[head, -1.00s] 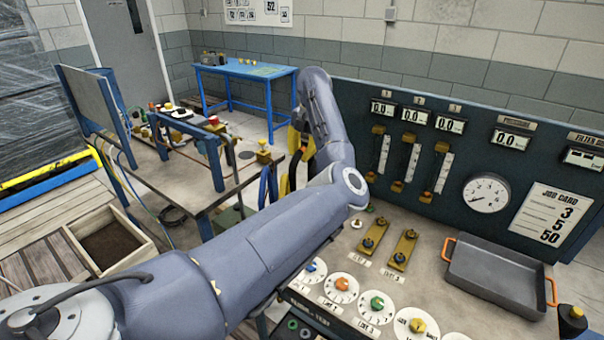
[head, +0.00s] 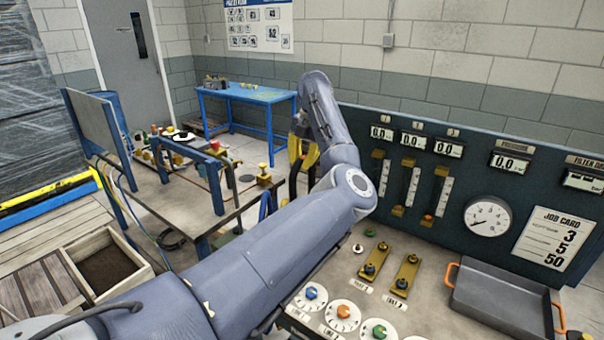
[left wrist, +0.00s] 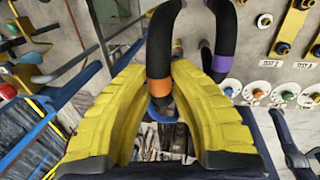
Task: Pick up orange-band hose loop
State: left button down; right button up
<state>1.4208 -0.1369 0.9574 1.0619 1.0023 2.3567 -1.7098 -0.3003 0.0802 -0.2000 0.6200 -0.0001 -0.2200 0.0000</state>
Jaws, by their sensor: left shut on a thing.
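The orange-band hose loop (left wrist: 159,45) is a thick black hose in the left wrist view, with an orange band low on its near leg. My left gripper (left wrist: 165,115) has its yellow fingers on either side of this banded part and is shut on it. A second black hose (left wrist: 226,35) with a purple band hangs just right of it, apart from the band I hold. In the head view my left gripper (head: 303,152) is beyond the panel's left end, with dark hose below it. My right gripper is not in view.
A bench (head: 205,212) with fittings stands left of the gripper. The dark instrument panel (head: 460,245) and its console with knobs and a grey tray (head: 500,300) are at right. A blue table (head: 245,93) stands behind. A wooden box (head: 140,275) is on the floor at left.

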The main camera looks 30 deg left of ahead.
pick_arm(q)
notch_tip(320, 180, up, 14)
dwell(0.4)
jog(key=shift+r, duration=0.1)
dwell(1.0)
